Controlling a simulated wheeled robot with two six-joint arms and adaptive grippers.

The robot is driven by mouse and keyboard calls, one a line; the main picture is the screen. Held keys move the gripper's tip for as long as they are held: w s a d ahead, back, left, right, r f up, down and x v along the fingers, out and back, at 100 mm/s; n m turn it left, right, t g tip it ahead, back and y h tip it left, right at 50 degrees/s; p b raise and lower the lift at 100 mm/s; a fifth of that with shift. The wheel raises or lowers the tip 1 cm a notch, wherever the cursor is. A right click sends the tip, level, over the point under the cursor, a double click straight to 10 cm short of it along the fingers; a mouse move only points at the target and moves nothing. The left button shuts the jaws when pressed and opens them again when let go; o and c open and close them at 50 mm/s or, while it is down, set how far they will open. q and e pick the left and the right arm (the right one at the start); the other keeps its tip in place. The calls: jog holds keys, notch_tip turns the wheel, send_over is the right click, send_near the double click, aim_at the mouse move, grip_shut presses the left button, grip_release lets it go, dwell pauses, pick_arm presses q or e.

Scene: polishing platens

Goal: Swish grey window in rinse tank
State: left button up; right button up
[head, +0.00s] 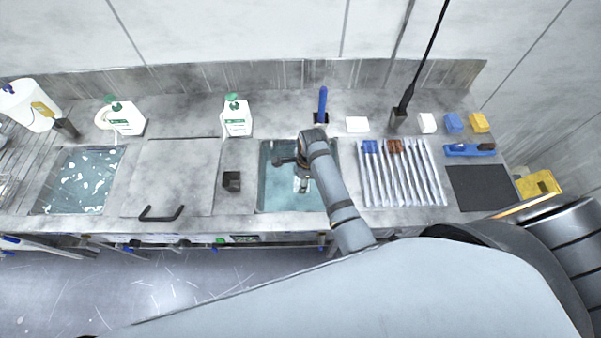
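The tank in the middle of the counter (263,203) holds clear blue-green water and looks like the rinse tank. My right gripper (302,184) points down over or into this water, its arm coming in from the right. The wrist and forearm cover the tank's right part. The fingertips are small and partly hidden, so I cannot tell whether they are open or shut. I cannot make out a grey window at them or in the water. My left gripper is not in view.
A foamy tank (85,180) is at left, beside a closed lid (172,180) with a black handle. White jugs (236,118) stand behind. A rack of slots (400,175) with blue and brown pieces and a dark mat (480,187) lie at right. A small dark block (232,181) sits left of the tank.

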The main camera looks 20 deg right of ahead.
jog(key=f, duration=0.1)
jog(key=w+f, duration=0.1)
jog(key=f, duration=0.1)
jog(key=shift+a, duration=0.1)
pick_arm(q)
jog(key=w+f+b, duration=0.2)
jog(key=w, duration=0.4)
pick_arm(e)
notch_tip(320, 180, down, 10)
jog(key=b, duration=0.4)
jog(key=shift+f, duration=0.35)
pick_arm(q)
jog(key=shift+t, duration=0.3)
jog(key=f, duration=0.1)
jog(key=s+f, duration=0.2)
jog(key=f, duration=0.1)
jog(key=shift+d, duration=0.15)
pick_arm(e)
jog(key=shift+w, duration=0.1)
pick_arm(q)
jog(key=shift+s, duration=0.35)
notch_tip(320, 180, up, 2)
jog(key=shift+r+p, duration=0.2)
jog(key=shift+p, duration=1)
pick_arm(e)
notch_tip(320, 180, up, 2)
jog(key=shift+r, duration=0.2)
